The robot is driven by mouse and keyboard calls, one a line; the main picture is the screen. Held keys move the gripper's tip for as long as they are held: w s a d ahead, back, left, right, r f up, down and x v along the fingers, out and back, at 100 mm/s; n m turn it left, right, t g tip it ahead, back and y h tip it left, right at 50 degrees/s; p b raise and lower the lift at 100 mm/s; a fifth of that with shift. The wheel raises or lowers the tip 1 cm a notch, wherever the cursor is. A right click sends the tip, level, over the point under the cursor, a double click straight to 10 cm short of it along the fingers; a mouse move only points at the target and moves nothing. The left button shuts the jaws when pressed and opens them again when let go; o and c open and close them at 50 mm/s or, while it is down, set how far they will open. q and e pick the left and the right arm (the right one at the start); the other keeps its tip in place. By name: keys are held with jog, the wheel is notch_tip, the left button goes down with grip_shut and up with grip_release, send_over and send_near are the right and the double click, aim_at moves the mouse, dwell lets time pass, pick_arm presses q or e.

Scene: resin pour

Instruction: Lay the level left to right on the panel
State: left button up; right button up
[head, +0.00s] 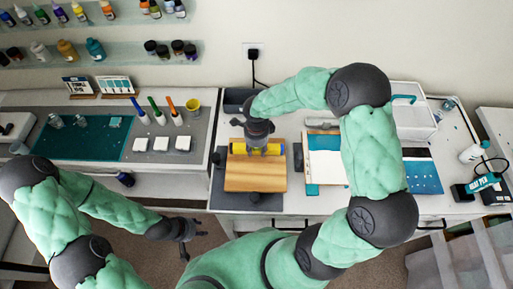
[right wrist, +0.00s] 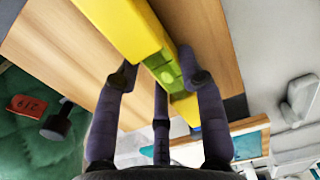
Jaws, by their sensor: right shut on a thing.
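The yellow level (head: 266,151) runs left to right over the far part of the wooden panel (head: 256,178). In the right wrist view the level (right wrist: 125,25) shows a green vial section between my fingers, with the wood panel (right wrist: 70,50) behind it. My right gripper (head: 258,142) is shut on the level near its middle; the gripper's fingers also show in the right wrist view (right wrist: 160,80). I cannot tell whether the level touches the panel. My left gripper (head: 197,243) is open and empty, in front of the bench to the left of the panel.
The panel lies on a dark mat (head: 219,190). A framed white-and-teal board (head: 325,165) lies to its right, partly behind my right arm. A blue speckled sheet (head: 423,177) is further right. A teal cutting mat (head: 75,140), markers and white blocks are on the left bench.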

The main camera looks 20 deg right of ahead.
jog(key=shift+f, duration=0.1)
jog(key=o, duration=1.2)
jog(key=shift+o, duration=0.2)
jog(key=shift+r, duration=0.55)
notch_tip(320, 180, up, 11)
jog(key=shift+r+p, duration=0.15)
jog(key=shift+p, duration=0.15)
